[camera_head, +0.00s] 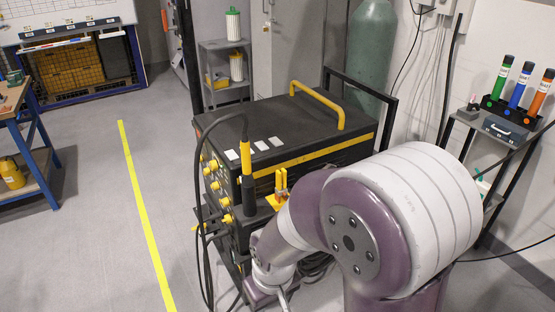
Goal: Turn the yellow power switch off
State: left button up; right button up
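A black power unit (270,128) with a yellow top handle and yellow trim stands in the middle. Several yellow knobs (225,202) are on its left face. A yellow upright part with two prongs (281,184) shows at its front, just above my arm. I cannot tell which yellow part is the power switch. My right arm comes in from the lower right and bends down in front of the unit. Its wrist end (268,284) is low, below the yellow parts, near the bottom edge; its fingers are not clearly visible. My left gripper is not in view.
Black cables (202,235) hang down the unit's left side. A green gas cylinder (370,50) stands behind it. A shelf with colored bottles (517,85) is at right. A blue workbench (40,150) is at left. The floor around the yellow line (143,205) is clear.

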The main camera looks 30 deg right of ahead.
aim_at(227, 217)
jog(key=i+z, duration=0.15)
jog(key=z, duration=0.5)
jog(key=i+j+z, duration=0.3)
jog(key=i+j, duration=0.2)
jog(key=i+j+z, duration=0.25)
jog(key=i+j, duration=0.35)
jog(key=j, duration=0.1)
